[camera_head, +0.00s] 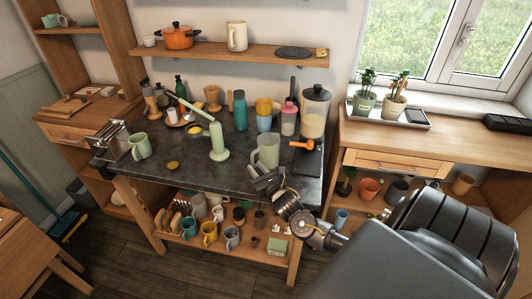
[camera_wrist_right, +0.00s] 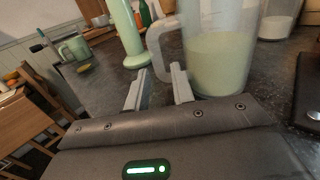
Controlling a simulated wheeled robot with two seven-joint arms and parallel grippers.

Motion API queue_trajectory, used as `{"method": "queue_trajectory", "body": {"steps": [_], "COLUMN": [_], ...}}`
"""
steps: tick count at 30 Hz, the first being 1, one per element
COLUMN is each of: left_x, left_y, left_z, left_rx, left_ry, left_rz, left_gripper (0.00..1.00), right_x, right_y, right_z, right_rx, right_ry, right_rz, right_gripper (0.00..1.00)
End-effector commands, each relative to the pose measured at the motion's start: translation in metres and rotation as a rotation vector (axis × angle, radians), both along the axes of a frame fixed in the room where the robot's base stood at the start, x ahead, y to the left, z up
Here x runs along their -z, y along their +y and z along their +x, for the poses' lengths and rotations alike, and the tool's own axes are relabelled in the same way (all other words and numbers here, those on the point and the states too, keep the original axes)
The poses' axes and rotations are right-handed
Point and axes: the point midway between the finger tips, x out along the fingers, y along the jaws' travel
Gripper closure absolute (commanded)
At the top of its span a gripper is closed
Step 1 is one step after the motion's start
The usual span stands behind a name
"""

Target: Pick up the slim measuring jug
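The slim measuring jug (camera_head: 267,152) is a clear, tall jug with pale green contents. It stands upright near the front edge of the dark worktop, and its handle is on the left side. In the right wrist view the jug (camera_wrist_right: 222,62) is close ahead, with its handle (camera_wrist_right: 158,48) facing my fingers. My right gripper (camera_head: 264,181) is at the worktop's front edge, just in front of the jug. In the wrist view its two fingers (camera_wrist_right: 160,84) are apart, with the handle's lower end seen between the tips; I cannot tell if they touch it. My left gripper is not in view.
A pale green pepper-mill-like item (camera_head: 218,143) stands left of the jug. A green mug (camera_head: 140,147) is at the far left. Worktop (camera_head: 190,178) left of my gripper is mostly clear.

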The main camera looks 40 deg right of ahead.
Motion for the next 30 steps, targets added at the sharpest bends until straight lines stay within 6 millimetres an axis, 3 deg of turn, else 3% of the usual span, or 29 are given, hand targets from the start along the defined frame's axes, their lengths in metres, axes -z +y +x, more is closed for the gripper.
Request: {"method": "queue_trajectory", "body": {"steps": [9,19,24,30], "left_x": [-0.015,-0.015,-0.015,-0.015], "left_y": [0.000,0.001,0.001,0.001], "left_z": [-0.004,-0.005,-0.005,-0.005], "left_rx": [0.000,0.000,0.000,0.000], "left_ry": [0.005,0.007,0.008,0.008], "left_rz": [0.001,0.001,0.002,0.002], "left_gripper": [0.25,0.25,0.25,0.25], "right_x": [-0.006,-0.005,-0.005,-0.005], "right_y": [-0.009,-0.010,-0.010,-0.010], "right_z": [0.042,0.048,0.048,0.048], "right_rx": [0.002,0.000,0.000,0.000], "right_ry": [-0.001,-0.001,-0.001,-0.001], "right_rz": [0.000,0.000,0.000,0.000], "right_gripper": [0.76,0.76,0.98,1.00]}}
